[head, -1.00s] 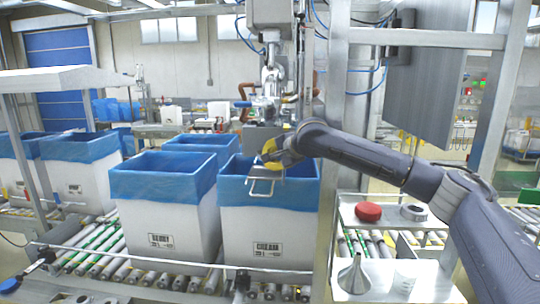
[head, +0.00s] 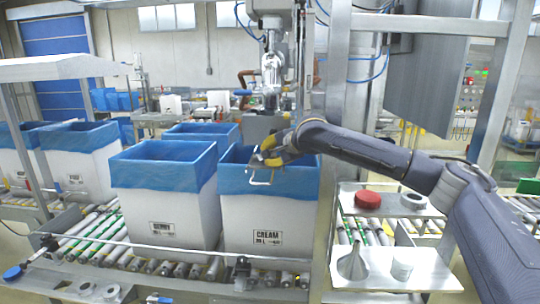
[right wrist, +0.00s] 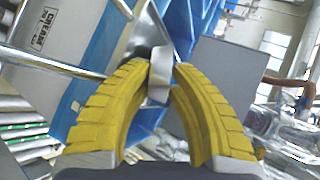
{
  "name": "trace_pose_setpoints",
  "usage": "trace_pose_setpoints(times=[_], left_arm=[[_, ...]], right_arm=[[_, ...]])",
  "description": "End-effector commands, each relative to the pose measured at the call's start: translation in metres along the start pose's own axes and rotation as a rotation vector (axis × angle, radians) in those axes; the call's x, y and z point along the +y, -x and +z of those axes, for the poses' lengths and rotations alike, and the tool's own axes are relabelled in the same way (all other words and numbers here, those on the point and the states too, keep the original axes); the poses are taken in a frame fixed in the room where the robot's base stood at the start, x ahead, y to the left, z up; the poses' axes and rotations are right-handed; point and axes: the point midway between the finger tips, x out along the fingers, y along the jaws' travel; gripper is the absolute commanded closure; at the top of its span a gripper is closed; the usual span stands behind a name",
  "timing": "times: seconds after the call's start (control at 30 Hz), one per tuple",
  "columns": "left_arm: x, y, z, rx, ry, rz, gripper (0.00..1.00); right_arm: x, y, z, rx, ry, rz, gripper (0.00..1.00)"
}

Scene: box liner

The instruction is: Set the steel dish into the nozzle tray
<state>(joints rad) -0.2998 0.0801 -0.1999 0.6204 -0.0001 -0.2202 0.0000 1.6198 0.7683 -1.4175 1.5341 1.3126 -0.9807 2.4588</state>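My right gripper (head: 266,157) has yellow fingers and is over the near rim of the right-hand blue-lined box, labelled CREAM. It also shows in the right wrist view (right wrist: 163,72), its fingertips closed on a small silver piece, which looks like the steel dish (right wrist: 160,84) seen edge-on. In the head view the fingers hide most of this piece. My left gripper is not in view.
A two-level steel stand at right holds a red round piece (head: 367,199), a grey ring-shaped piece (head: 413,201), a funnel (head: 352,265) and a white cup (head: 402,268). Blue-lined boxes (head: 165,205) stand on rollers at left. A steel post (head: 333,130) rises beside the CREAM box.

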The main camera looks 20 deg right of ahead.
Motion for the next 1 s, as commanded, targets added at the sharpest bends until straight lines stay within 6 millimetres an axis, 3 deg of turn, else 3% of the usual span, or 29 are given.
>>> trace_pose_setpoints(times=[0.1,0.47,1.0], left_arm=[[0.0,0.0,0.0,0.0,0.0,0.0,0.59],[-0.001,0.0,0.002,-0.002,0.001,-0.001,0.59],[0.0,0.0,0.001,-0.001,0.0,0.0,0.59]], right_arm=[[0.001,0.0,0.0,0.0,0.0,0.001,0.67],[0.002,0.005,0.0,0.0,0.0,0.004,0.67],[-0.001,0.09,0.0,0.0,0.0,-0.003,0.67]])
